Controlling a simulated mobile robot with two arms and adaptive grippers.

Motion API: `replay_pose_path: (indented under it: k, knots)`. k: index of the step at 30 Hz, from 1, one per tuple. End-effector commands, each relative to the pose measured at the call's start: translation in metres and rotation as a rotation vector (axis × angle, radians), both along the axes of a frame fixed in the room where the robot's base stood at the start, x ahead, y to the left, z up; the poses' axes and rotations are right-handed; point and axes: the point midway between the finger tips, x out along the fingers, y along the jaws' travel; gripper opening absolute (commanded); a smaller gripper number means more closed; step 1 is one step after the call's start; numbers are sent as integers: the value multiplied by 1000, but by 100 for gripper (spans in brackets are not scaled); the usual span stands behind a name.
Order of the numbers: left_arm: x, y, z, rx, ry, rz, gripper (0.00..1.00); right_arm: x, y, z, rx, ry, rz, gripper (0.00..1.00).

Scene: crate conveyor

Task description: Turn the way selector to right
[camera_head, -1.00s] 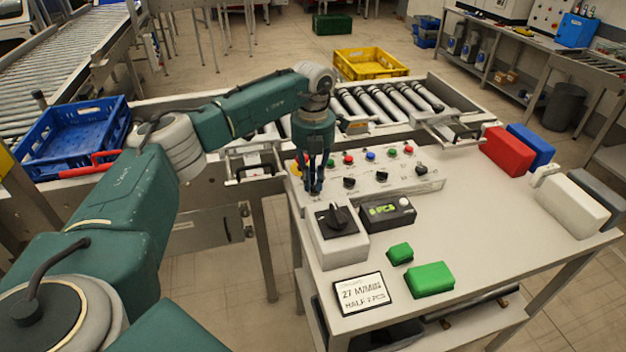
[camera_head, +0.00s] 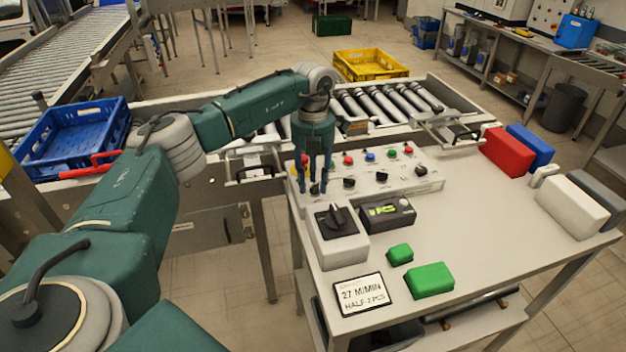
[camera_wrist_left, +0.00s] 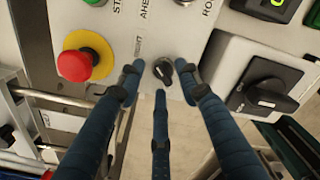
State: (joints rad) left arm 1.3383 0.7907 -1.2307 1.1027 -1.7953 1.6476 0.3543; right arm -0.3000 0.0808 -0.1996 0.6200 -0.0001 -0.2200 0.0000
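A small black selector knob (camera_wrist_left: 164,72) sits at the edge of the control panel (camera_head: 405,185). A partly hidden label beside it in the left wrist view seems to end in "RIGHT". Which way the knob points I cannot tell. My left gripper (camera_head: 313,188) points down over the panel's left end. In the left wrist view the gripper (camera_wrist_left: 160,80) has its fingers spread around the knob, with no clear contact, and it holds nothing. In the head view the fingers mostly hide the knob. My right gripper is not in view.
A red emergency button (camera_wrist_left: 75,65) on a yellow collar is close beside the fingers. A grey box with a large black rotary switch (camera_head: 335,215) stands in front of the panel. A black display unit (camera_head: 388,213) and green blocks (camera_head: 431,281) are nearby. The table's right middle is clear.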

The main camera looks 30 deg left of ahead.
Motion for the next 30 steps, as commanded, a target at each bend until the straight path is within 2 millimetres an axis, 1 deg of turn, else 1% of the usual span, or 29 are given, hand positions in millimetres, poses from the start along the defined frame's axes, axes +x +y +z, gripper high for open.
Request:
replay_pose_path:
  k: [4, 7, 11, 15, 18, 21, 25, 30]
  knots:
    - [0, 0, 3, 0, 0, 0, 34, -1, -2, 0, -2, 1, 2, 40]
    - [1, 0, 15, -1, -3, 0, 34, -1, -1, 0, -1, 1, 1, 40]
    - [1, 0, 41, 0, -4, 0, 34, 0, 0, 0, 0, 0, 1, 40]
    - [1, 0, 72, -1, -4, 0, 34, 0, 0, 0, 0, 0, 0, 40]
    - [1, -1, 91, -1, -4, -1, 34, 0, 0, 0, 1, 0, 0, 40]
    - [0, -1, 106, -1, -2, 0, 34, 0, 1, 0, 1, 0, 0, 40]
    - [0, 0, 117, 0, -1, -1, 34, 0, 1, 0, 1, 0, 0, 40]
    - [0, 0, 121, 0, 0, -1, 34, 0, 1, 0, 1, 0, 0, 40]
